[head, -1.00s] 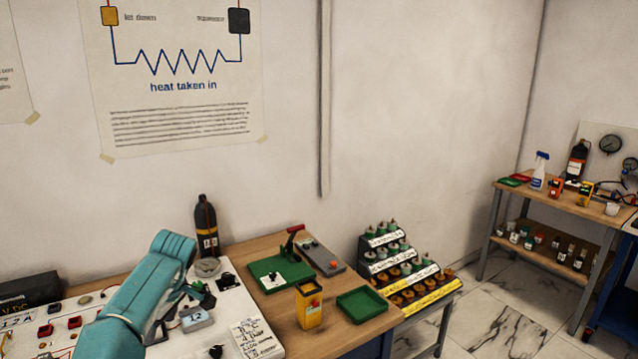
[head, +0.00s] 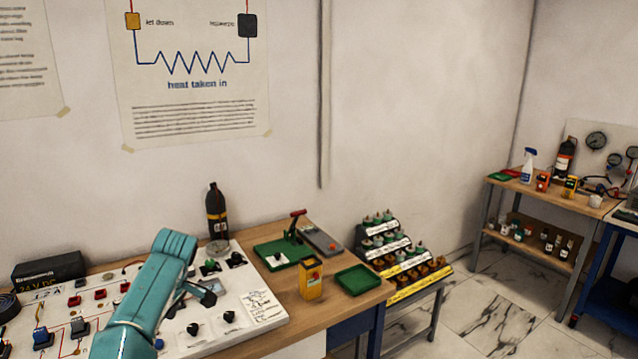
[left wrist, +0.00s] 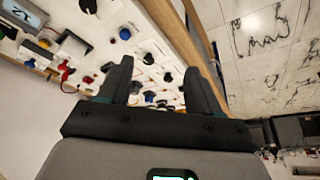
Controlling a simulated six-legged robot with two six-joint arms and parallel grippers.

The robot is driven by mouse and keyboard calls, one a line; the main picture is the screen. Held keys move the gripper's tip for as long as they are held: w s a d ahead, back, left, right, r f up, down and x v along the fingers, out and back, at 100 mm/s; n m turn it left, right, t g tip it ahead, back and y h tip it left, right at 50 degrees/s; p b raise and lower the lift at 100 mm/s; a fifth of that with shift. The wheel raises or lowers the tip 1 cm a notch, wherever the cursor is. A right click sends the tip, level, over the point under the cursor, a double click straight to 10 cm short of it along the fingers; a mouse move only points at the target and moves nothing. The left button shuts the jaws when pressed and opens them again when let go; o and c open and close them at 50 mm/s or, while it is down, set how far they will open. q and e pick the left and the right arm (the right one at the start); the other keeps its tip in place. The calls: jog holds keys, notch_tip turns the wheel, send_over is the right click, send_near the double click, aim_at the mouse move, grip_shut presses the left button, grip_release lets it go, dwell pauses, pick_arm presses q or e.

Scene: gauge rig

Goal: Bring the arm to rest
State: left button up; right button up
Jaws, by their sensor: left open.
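My left arm, teal, reaches in from the lower left in the head view, over the white panel (head: 215,338) on the bench. Its gripper is mostly hidden by the arm there. In the left wrist view the left gripper (left wrist: 160,82) shows two dark fingers spread apart with nothing held between them. The panel (left wrist: 152,62) with its knobs and sockets lies beyond the fingers. My right gripper is in neither view.
A yellow box (head: 311,283), a green tray (head: 358,280) and a green press (head: 288,250) stand right of the panel. A dark bottle (head: 216,212) stands behind it. A stepped rack (head: 400,262) and a second bench (head: 548,192) are farther right, with tiled floor between.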

pick_arm(q)
jog(key=w+d+f+m+h, duration=0.1)
jog(key=d+f+m, duration=0.2)
jog(key=f, duration=0.4)
jog(key=d+f+m+h, duration=0.1)
jog(key=d+f+m, duration=0.25)
jog(key=f, duration=0.35)
jog(key=s+d+f+m+h, duration=0.35)
jog(key=s+d+f, duration=0.4)
jog(key=f, duration=0.45)
jog(key=s+d+f+m+h, duration=0.1)
jog(key=s+d+f, duration=0.2)
jog(key=s, duration=0.3)
jog(key=s+d+f+m+h, duration=0.1)
jog(key=s+d+f, duration=0.2)
jog(key=s, duration=0.4)
jog(key=s+d+m, duration=0.1)
jog(key=s+d, duration=0.1)
jog(key=s, duration=1.4)
jog(key=shift+f+g+h, duration=0.15)
jog(key=shift+g+h, duration=0.15)
jog(key=shift+h, duration=0.05)
jog(key=shift+d, duration=0.1)
